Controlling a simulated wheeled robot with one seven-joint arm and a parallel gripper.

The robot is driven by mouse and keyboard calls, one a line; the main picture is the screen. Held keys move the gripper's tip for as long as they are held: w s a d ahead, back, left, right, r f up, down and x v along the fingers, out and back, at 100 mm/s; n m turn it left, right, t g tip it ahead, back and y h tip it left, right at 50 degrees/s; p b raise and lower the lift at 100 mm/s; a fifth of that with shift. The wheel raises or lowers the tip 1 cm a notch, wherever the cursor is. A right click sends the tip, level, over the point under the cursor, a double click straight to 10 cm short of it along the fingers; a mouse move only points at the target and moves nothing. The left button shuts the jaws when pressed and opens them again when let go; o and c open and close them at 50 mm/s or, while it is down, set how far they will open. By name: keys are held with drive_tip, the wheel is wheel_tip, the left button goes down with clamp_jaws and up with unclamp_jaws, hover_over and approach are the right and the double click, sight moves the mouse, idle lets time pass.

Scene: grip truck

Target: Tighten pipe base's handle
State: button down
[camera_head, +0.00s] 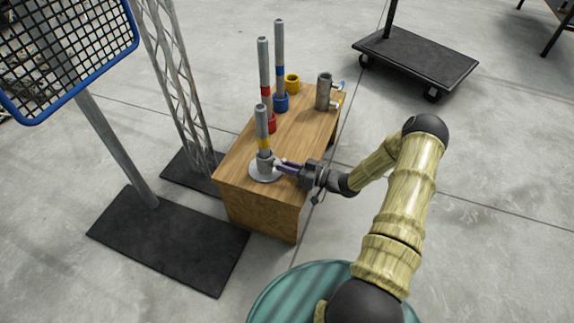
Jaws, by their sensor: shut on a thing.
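The pipe base (265,173) is a round grey metal flange with a short socket, at the near end of the wooden table. A short grey pipe with a yellow band (263,128) stands upright in it. The base's handle is at the socket's right side and is mostly hidden by my gripper (280,165). My gripper reaches in from the right, level with the socket, with its fingers shut at the handle. The handle's exact angle is too small to tell.
Behind stand a red-banded pipe (264,68) in a red cup (270,123) and a blue-banded pipe (279,50) in a blue cup (281,103). A yellow cup (292,84) and a grey metal cylinder (324,92) stand farther back. A lattice stand (177,80) is left of the table.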

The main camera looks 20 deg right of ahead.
drive_tip(key=shift+s+a, duration=0.1)
drive_tip(key=c, duration=0.7)
unclamp_jaws()
drive_tip(key=shift+c, duration=0.2)
drive_tip(key=p+v, duration=0.5)
drive_tip(key=v, duration=1.2)
drive_tip(key=shift+d, duration=0.2)
